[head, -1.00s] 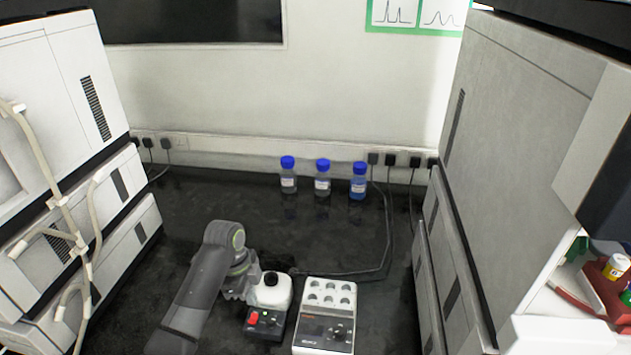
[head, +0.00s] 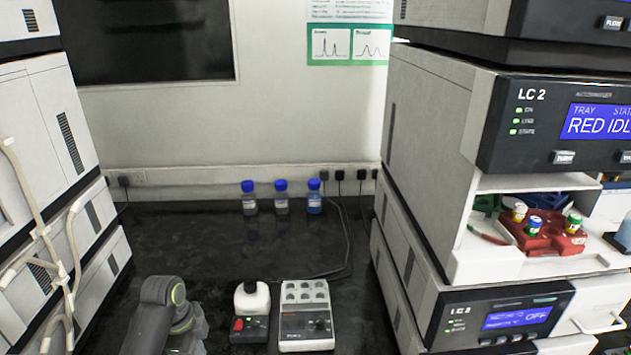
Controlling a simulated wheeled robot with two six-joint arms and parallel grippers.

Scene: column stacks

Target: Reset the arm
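My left arm (head: 155,305) comes in at the bottom left of the head view, grey with a green ring at its joint. My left gripper (head: 190,328) is at the end of it, low over the black bench, left of the small mixer with the red knob. Its fingers are too small and partly cut off to tell whether it is open or shut. Nothing can be seen held in it. My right gripper is not in view.
Blue-capped bottles (head: 281,203) stand at the back. The LC 2 stack (head: 440,180) holds a red vial tray (head: 545,240) at right. Mid-bench is clear.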

